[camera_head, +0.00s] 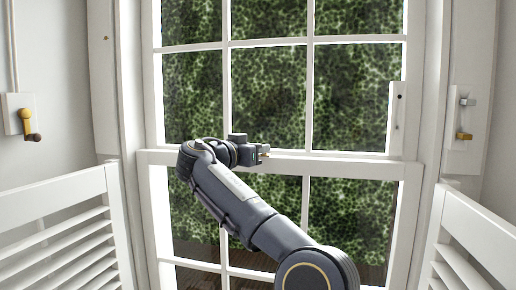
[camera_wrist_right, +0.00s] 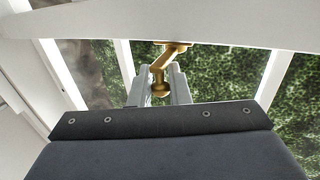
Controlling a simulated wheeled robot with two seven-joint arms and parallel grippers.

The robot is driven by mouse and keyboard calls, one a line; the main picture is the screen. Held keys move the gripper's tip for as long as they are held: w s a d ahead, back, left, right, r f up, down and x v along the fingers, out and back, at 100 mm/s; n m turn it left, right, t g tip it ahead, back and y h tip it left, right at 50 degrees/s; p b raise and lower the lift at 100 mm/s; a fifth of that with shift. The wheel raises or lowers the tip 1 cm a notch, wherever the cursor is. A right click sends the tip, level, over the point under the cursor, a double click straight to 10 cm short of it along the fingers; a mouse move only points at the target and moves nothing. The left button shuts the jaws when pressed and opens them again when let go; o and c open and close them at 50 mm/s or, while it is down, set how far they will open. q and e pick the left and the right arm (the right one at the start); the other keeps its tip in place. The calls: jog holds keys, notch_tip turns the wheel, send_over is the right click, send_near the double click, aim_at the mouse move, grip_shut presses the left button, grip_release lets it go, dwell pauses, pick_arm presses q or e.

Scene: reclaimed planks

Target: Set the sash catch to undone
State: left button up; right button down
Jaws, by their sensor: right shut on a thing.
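The brass sash catch (camera_wrist_right: 158,72) shows in the right wrist view as a short arm with a round knob, mounted under a white window rail. My right gripper (camera_wrist_right: 160,91) has its two grey fingers on either side of the knob and is shut on it. In the head view my right gripper (camera_head: 265,152) is at the window's meeting rail (camera_head: 340,164), near the middle. There the catch is hidden behind the gripper, and I cannot tell its exact angle. My left gripper is not in view.
A wall plate with a yellow-and-brown handle (camera_head: 28,122) is at left. Another plate with a silver and a brass lever (camera_head: 463,118) is at right. White louvred shutters stand at lower left (camera_head: 70,240) and lower right (camera_head: 465,240). Glazing bars surround my right arm.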

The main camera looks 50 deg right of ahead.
jog(key=c, duration=1.4)
grip_release()
jog(key=shift+c, duration=0.2)
jog(key=a+b, duration=0.2)
jog(key=a, duration=0.5)
jog(key=shift+s+a, duration=0.15)
jog(key=shift+a, duration=0.25)
